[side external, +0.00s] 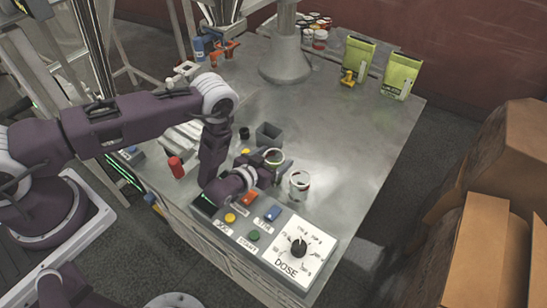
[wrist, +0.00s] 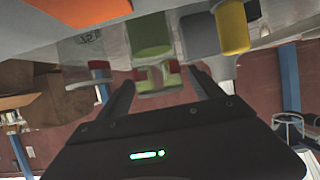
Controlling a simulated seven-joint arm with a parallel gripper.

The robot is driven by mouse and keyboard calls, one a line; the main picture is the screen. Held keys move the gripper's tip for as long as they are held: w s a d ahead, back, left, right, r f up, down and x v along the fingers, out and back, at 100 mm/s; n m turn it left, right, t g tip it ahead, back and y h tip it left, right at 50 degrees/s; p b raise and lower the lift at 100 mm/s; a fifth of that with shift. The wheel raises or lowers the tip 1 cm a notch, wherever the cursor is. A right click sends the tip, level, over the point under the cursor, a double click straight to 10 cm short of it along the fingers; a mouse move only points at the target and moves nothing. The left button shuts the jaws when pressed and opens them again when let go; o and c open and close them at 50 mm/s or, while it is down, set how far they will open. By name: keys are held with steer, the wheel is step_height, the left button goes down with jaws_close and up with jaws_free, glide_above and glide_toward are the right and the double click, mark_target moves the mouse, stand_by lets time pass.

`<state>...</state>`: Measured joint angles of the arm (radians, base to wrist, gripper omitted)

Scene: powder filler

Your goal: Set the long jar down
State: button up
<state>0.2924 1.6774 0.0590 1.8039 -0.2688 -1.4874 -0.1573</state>
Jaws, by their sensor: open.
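A clear jar with a green rim (side external: 273,157) stands at my gripper, close to the back edge of the button panel. In the wrist view, which is upside down, a jar with reddish contents and a green rim (wrist: 158,77) shows between my spread fingers. My gripper (side external: 262,166) is open, low over the table, and its fingers also show in the wrist view (wrist: 162,82). I cannot tell whether either finger touches the jar. A second clear jar with dark red contents (side external: 299,186) stands upright just to the right; it also shows in the wrist view (wrist: 101,72).
The button panel (side external: 245,239) with its DOSE dial (side external: 298,247) lies in front. A grey open box (side external: 268,134) stands behind the gripper and a red cylinder (side external: 176,167) to its left. Green-yellow bags (side external: 402,76) stand at the back right. The table's right half is clear.

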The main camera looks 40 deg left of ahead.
steer(key=v, duration=0.7)
steer(key=shift+d+r, duration=0.2)
steer(key=shift+d, duration=0.2)
steer(key=w+r+n+g, duration=0.1)
steer(key=w+r+g, duration=0.1)
steer(key=w+r, duration=0.7)
steer(key=s+r+g, duration=0.1)
steer(key=s+r, duration=0.2)
steer(key=r, duration=0.7)
steer(key=s+r+g, duration=0.1)
steer(key=s+r, duration=0.1)
steer(key=r, duration=0.8)
steer(key=s+a+r+g, duration=0.1)
steer(key=s+r, duration=0.3)
steer(key=s, duration=0.4)
steer(key=s+a+r+g, duration=0.1)
steer(key=s+r, duration=0.3)
steer(key=s, duration=0.4)
steer(key=s+a+r+m+g, duration=0.1)
steer(key=s+a+r, duration=0.2)
steer(key=s, duration=0.5)
steer(key=shift+a+r+h, duration=0.3)
steer(key=shift+a+r, duration=0.05)
steer(key=shift+r, duration=0.3)
steer(key=shift+o, duration=0.4)
steer(key=s+a+g, duration=0.1)
steer(key=s, duration=0.6)
steer(key=shift+s+f, duration=0.3)
steer(key=shift+f, duration=0.05)
steer(key=shift+a, duration=0.1)
